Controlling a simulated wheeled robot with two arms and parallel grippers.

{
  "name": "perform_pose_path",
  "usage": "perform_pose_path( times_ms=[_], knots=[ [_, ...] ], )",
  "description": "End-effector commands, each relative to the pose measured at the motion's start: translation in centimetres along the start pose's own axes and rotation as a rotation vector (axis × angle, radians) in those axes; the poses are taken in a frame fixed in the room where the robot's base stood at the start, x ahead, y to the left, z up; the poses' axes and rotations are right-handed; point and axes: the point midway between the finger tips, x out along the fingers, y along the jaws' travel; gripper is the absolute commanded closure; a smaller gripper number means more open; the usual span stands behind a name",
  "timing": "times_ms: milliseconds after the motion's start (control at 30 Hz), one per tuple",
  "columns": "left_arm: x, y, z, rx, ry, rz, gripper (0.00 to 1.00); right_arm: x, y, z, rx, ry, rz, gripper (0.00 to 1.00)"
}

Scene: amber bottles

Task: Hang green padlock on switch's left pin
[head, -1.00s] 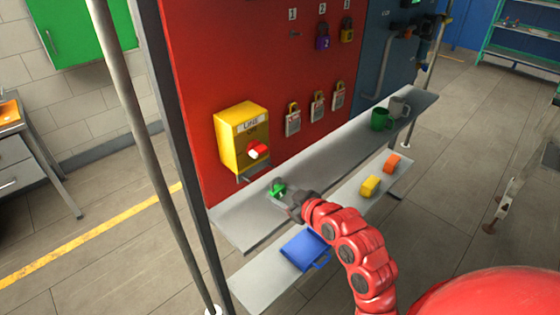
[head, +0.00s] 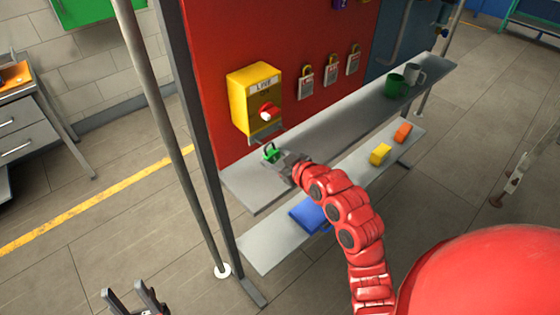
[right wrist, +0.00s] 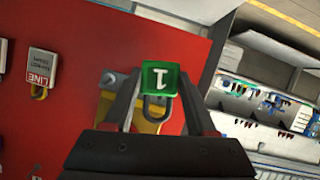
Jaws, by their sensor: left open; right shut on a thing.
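The green padlock (head: 270,154) is held in my right gripper (head: 283,160), over the left end of the upper shelf. Its dark shackle points up in the head view. In the right wrist view the padlock (right wrist: 160,77) shows a white "1" between the two fingers (right wrist: 153,92). The yellow switch box (head: 255,98) with a red knob (head: 268,112) is on the red panel, above and slightly left of the padlock. A grey bracket (head: 272,138) shows under the box; I cannot make out its separate pins. My left gripper (head: 135,294) is open and empty at the bottom left.
The upper shelf (head: 330,130) holds a green mug (head: 396,86) and a grey mug (head: 415,72). The lower shelf (head: 265,246) holds blue, yellow and orange things. Tagged padlocks (head: 331,74) hang on the panel. A grey pole (head: 160,120) stands left of the shelves.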

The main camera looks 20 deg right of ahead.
Motion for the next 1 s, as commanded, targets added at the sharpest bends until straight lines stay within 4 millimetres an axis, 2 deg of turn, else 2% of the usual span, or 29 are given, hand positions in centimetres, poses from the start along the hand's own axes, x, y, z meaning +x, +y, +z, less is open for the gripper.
perform_pose_path(
  times_ms=[500,700,1000],
  knots=[
    [0.5,0.0,-0.1,0.0,0.0,0.0,0.5,3.3,-0.1,-1.2,0.0,0.002,-0.002,1.0],
    [-1.2,0.1,0.2,0.0,0.0,0.0,0.5,4.4,-0.3,-0.8,-0.002,0.005,0.0,1.0],
    [-2.1,0.1,0.3,0.0,0.0,0.0,0.5,4.8,-0.3,-0.7,0.0,0.004,0.0,1.0]
  ],
)
